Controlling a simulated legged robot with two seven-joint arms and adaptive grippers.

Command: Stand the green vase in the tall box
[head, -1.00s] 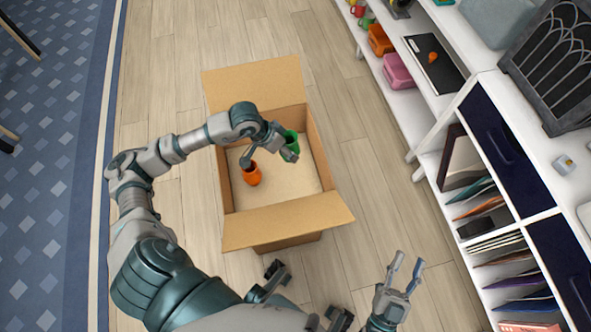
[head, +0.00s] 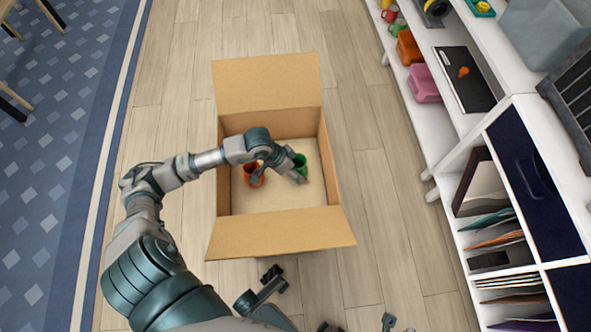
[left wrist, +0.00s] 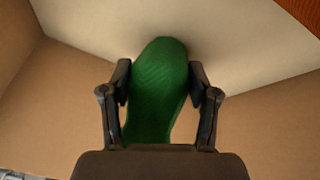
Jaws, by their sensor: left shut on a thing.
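The tall box (head: 277,232) is an open cardboard box on the floor, its near and far flaps folded outward. The green vase (head: 302,164) is inside the box toward its right wall. My left gripper (head: 294,172) reaches down into the box and is shut on the vase. In the left wrist view the green vase (left wrist: 157,92) sits between both fingers (left wrist: 159,100), with the box floor beyond it. I cannot tell whether its base touches the floor. An orange vase (head: 251,174) stands in the box to the left, partly hidden by my arm. The tips of my right gripper (head: 388,322) show at the bottom edge.
A white shelf unit (head: 437,150) with bins, folders and a navy door runs along the right. A blue patterned rug (head: 60,150) lies at the left. The wooden floor (head: 375,215) between box and shelf is clear.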

